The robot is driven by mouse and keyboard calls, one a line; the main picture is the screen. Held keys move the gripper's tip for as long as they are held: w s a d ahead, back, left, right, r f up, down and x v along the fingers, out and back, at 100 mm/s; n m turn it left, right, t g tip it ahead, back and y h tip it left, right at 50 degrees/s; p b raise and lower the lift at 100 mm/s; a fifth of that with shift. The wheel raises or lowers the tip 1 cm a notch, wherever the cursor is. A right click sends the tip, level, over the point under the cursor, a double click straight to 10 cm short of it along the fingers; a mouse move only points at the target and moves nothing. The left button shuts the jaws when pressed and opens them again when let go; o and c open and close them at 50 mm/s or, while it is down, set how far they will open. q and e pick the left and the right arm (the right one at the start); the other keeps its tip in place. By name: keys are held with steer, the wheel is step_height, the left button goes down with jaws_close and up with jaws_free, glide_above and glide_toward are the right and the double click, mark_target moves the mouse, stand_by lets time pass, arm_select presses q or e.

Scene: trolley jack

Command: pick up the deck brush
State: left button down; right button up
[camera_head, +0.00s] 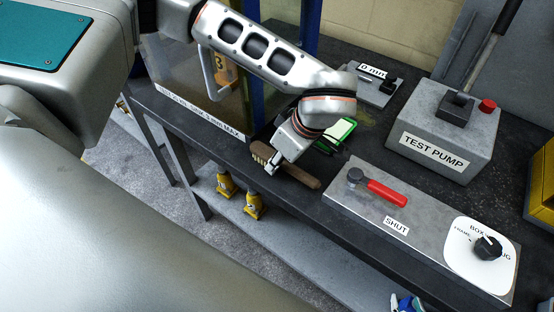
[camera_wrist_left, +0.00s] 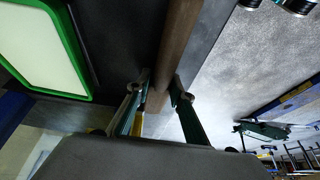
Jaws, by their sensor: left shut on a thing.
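The deck brush (camera_head: 303,177) has a brown wooden handle and pale bristles, and lies along the front edge of the dark bench in the head view. My left gripper (camera_head: 273,167) reaches down onto it near the bristle end. In the left wrist view the brown handle (camera_wrist_left: 180,40) runs between the two fingers of my left gripper (camera_wrist_left: 162,92), which is shut on it. The gripper hides part of the brush, and I cannot tell whether it is clear of the bench. My right gripper does not show in either view.
A green-rimmed pale panel (camera_head: 338,132) lies just behind the brush. A metal plate with a red lever (camera_head: 386,193) is to its right, with the test pump (camera_head: 440,140) behind. Yellow objects (camera_head: 253,205) stand on the lower shelf.

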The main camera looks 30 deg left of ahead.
arm_select(q)
step_height(320, 180, up, 20)
stand_by(0.4)
steer(key=shift+f, duration=0.1)
